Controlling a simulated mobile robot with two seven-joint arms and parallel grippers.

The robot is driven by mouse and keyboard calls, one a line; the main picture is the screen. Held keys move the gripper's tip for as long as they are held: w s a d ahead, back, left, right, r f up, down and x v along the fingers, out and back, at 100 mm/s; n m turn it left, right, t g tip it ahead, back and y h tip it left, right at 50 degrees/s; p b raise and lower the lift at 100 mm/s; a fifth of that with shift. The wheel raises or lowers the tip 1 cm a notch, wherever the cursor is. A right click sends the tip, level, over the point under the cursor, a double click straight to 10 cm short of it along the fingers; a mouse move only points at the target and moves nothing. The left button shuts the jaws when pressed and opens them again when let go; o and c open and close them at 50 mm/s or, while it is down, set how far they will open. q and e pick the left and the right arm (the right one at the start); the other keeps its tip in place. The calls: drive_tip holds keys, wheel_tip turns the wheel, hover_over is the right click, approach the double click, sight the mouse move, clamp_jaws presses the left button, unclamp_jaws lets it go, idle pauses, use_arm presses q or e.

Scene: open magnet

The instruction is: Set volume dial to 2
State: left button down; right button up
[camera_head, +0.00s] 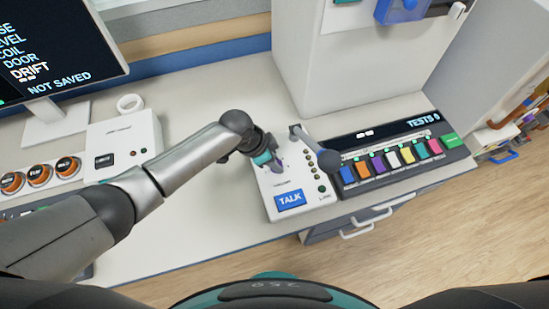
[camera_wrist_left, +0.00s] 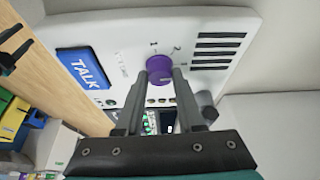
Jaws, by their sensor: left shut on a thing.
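The volume dial is a purple round knob (camera_wrist_left: 158,65) on a white intercom panel (camera_head: 309,205) with a blue TALK button (camera_head: 291,200). Small marks, including what look like 1 and 2, are printed around the knob in the left wrist view; its pointer is not clear. My left gripper (camera_wrist_left: 160,78) has one finger on each side of the knob and is shut on it. In the head view the left gripper (camera_head: 273,162) is at the panel's upper part and mostly hides the knob. My right gripper is not in view.
A grey stalk with a dark round end (camera_head: 328,162) rises from the panel close to my left gripper. To the right is a console with several coloured buttons (camera_head: 393,160). A monitor (camera_head: 60,50) and orange dials (camera_head: 39,175) stand at left. Bare counter (camera_head: 180,235) lies in front.

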use_arm(q)
drive_tip(key=n+p, duration=0.2)
drive_tip(key=n+t+y+p, duration=0.1)
drive_tip(key=n+p, duration=0.1)
drive_tip(key=p, duration=0.1)
drive_tip(key=shift+s+d+r+n, duration=0.15)
drive_tip(key=shift+s+r+n, duration=0.05)
drive_tip(key=shift+n, duration=0.2)
drive_tip(key=shift+f+n+t+y+p, duration=0.1)
drive_tip(key=shift+n+t+y+p, duration=0.3)
drive_tip(key=shift+n+p, duration=0.6)
drive_tip(key=shift+f+n+y+p, duration=0.1)
drive_tip(key=shift+n+y+p, duration=0.25)
drive_tip(key=shift+n, duration=0.75)
drive_tip(key=c, duration=0.5)
unclamp_jaws()
drive_tip(key=shift+t, duration=0.3)
